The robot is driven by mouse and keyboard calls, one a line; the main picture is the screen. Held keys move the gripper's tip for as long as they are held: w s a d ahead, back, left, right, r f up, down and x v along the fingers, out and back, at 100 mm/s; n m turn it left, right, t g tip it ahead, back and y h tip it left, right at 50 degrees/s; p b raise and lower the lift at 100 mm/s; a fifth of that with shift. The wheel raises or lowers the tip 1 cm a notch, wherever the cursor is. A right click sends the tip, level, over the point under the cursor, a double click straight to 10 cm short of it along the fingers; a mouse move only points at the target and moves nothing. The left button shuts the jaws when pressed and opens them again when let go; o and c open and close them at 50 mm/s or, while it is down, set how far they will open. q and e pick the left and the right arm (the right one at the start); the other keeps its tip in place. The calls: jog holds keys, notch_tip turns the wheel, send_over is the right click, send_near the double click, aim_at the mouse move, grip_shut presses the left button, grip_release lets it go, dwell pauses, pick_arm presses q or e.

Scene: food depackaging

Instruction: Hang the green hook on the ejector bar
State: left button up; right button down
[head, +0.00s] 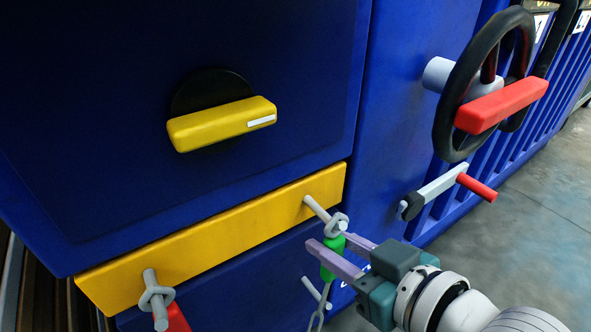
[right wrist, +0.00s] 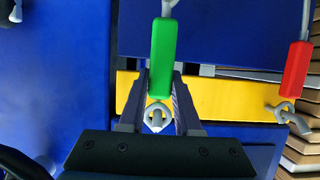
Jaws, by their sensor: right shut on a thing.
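The green hook (head: 328,271) has a green body with a grey ring at its top and a grey hook end hanging below. My right gripper (head: 330,243) is shut on its green body, with one finger on each side. The green body also shows in the right wrist view (right wrist: 162,58), with the ring (right wrist: 155,118) between the fingers. The ring sits at the outer end of the right grey peg (head: 316,208) on the yellow bar (head: 225,237); I cannot tell whether it is around the peg. No part is labelled as the ejector bar. My left gripper is not in view.
A red hook (head: 177,318) hangs by its grey ring from the left peg (head: 151,277). A short lower peg (head: 312,289) is close to the green hook. A yellow handle (head: 222,123), a black handwheel (head: 446,105) and a red-handled crank (head: 477,187) stick out from the blue machine.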

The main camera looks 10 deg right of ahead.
jog(key=shift+w+a+f, duration=0.1)
jog(key=shift+w+a, duration=0.05)
jog(key=shift+w, duration=0.15)
jog(key=shift+w+a+b, duration=0.15)
jog(key=shift+w+a, duration=0.05)
jog(key=shift+w, duration=0.3)
jog(key=shift+w+a+b, duration=0.15)
jog(key=shift+w, duration=0.35)
jog(key=shift+f, duration=0.2)
jog(key=c, duration=0.5)
grip_release()
